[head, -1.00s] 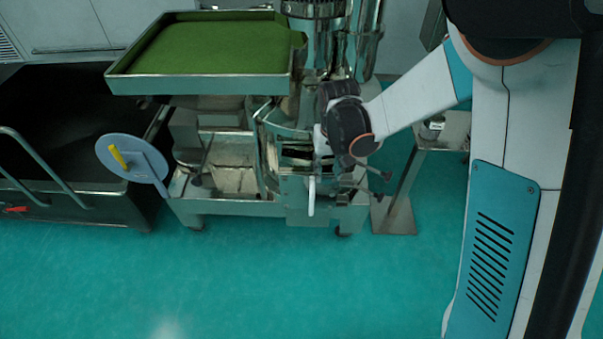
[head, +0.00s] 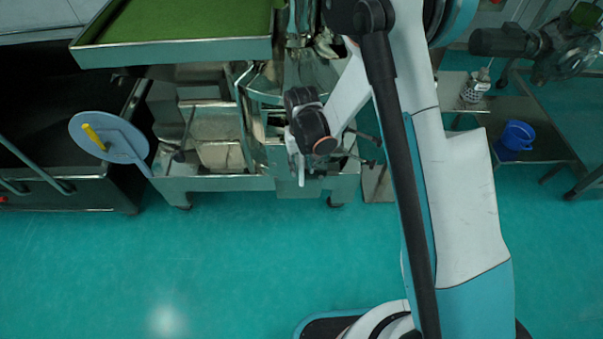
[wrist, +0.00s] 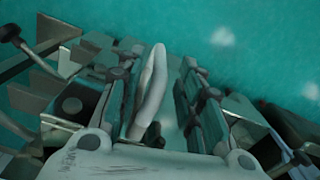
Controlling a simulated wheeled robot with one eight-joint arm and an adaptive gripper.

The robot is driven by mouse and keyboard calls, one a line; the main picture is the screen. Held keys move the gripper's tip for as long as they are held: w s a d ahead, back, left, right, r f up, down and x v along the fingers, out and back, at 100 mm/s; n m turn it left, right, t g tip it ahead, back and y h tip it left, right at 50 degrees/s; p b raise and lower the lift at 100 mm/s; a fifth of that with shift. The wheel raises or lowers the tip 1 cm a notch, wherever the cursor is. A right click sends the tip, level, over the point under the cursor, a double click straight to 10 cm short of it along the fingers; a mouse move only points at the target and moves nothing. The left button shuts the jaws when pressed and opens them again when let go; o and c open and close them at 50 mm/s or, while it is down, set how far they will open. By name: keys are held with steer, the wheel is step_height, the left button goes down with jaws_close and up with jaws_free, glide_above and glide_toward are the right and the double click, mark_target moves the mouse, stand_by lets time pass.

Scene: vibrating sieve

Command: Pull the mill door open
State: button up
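The mill (head: 255,115) is a shiny metal housing below the green-filled tray in the head view. My gripper (head: 299,163) is at its front right side, and my wrist hides much of the door there. A pale handle (head: 301,174) hangs down at the gripper. In the wrist view the curved, whitish handle (wrist: 150,95) stands between the two fingers of my gripper (wrist: 158,78). The fingers are apart, with a visible gap between the handle and the right finger. The handle lies closer to the left finger; contact there is unclear. The door's edge cannot be made out.
A metal tray (head: 175,51) with green material overhangs the mill. A blue mug (head: 514,137) sits on a shelf at right. The green floor in front is clear.

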steer(key=shift+f+b, duration=0.45)
steer(key=shift+f, duration=1.2)
jaws_close()
